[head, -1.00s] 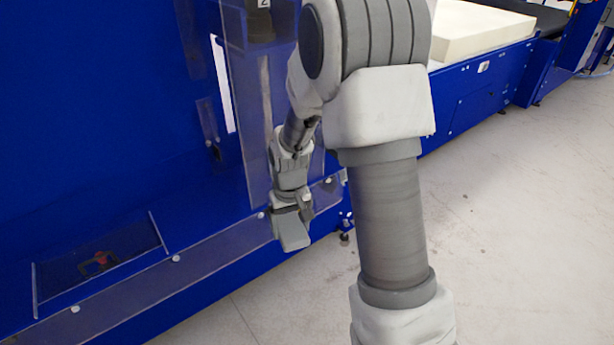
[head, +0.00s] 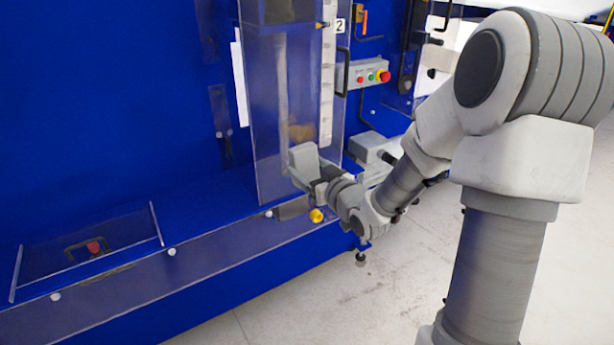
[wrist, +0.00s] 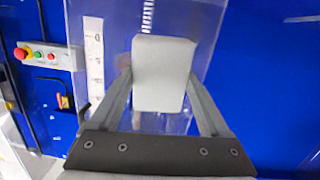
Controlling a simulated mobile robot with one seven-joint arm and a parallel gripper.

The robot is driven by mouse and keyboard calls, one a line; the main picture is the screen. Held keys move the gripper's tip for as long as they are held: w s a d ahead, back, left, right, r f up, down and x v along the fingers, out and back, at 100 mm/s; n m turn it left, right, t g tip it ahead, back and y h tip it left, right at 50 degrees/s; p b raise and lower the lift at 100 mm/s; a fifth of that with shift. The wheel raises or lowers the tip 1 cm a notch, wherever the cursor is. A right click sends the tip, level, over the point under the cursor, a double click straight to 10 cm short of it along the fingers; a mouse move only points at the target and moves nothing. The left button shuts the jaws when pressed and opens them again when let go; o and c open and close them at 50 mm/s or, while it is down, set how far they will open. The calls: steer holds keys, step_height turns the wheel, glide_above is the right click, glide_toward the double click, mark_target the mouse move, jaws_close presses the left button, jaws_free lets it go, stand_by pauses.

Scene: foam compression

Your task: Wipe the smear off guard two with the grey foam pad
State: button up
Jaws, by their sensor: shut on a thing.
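Guard two (head: 262,95) is a tall clear panel on the blue machine, beside a label "2" (head: 340,26). It also shows behind the pad in the wrist view (wrist: 205,35). A tan-brown patch (head: 300,132) shows just above the pad in the head view; I cannot tell whether it lies on the guard or behind it. My gripper (head: 318,172) is shut on the grey foam pad (head: 303,158), which also shows between the fingers in the wrist view (wrist: 163,75). The pad is raised in front of the guard's lower part; contact is unclear.
A control box with coloured buttons (head: 368,75) and a black handle (head: 342,75) are to the guard's right. A yellow knob (head: 316,215) sits below the gripper. A clear low cover (head: 85,262) is at left. Open floor (head: 300,300) lies in front.

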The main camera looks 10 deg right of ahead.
mark_target(296, 137)
steer(key=shift+s+a+r+n+t+y+b, duration=0.2)
steer(key=shift+s+r+t+y+b, duration=0.15)
steer(key=shift+r, duration=0.25)
steer(key=shift+s+a+r+n+t+y+b, duration=0.1)
steer(key=shift+s+a+r+n+t+y, duration=0.1)
steer(key=shift+r+y, duration=0.35)
steer(key=shift+x, duration=2.9)
steer(key=shift+b+x, duration=0.4)
steer(key=shift+x, duration=0.6)
steer(key=shift+d, duration=0.1)
steer(key=shift+w+d, duration=0.2)
steer(key=shift+d, duration=0.65)
steer(key=shift+w+d, duration=0.2)
steer(key=shift+d, duration=0.65)
steer(key=shift+w+d, duration=0.1)
steer(key=shift+d, duration=0.05)
